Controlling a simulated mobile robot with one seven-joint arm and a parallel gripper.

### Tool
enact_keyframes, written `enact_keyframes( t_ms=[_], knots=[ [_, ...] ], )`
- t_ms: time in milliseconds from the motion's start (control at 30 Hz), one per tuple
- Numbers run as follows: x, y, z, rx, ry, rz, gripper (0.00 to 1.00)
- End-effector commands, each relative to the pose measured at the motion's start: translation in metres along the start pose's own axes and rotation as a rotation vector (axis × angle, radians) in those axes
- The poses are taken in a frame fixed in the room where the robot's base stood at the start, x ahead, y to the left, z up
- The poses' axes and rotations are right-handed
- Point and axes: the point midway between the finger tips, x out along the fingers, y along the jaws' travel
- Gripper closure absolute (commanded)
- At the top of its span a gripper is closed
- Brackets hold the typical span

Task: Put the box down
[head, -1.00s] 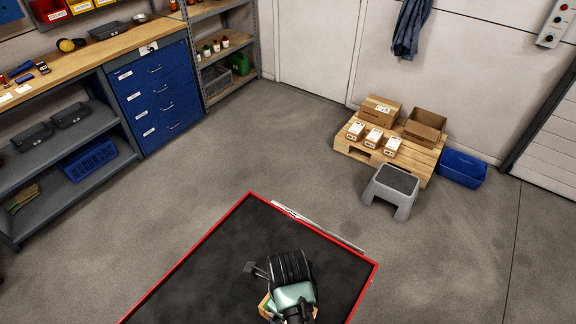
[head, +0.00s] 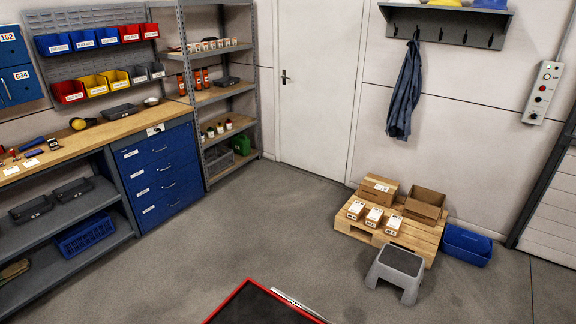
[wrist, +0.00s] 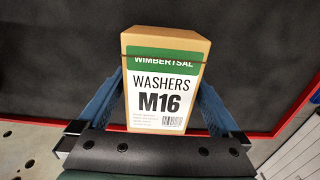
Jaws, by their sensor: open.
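A cardboard box (wrist: 165,45) with a green and white label reading "WASHERS M16" shows in the middle of the wrist view. My gripper (wrist: 162,88) is open, with one blue finger on each side of the box. The box is between the fingers; whether either finger touches it I cannot tell. Behind the box is a black surface with a red edge (wrist: 60,55). Whether the box's underside rests on it is hidden. In the head view only a corner of this black surface (head: 255,306) shows at the bottom, without my gripper or the box.
A pallet (head: 415,235) with cartons and small white boxes stands by the far wall. A grey step stool (head: 396,270) and a blue crate (head: 467,246) are near it. A workbench (head: 90,135) and a shelf rack (head: 222,95) line the left. The floor between is clear.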

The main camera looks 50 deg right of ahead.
Motion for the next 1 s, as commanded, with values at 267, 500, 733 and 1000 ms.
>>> enact_keyframes(
  t_ms=[267,500,733,1000],
  knots=[
    [-0.036,-0.001,0.001,-0.001,-0.005,-0.004,0.00],
    [-0.087,-0.001,0.001,0.000,-0.005,-0.004,0.00],
    [-0.117,-0.001,0.001,0.001,-0.001,-0.002,0.00],
    [-0.122,0.000,0.000,0.000,0.000,0.000,0.00]
  ],
)
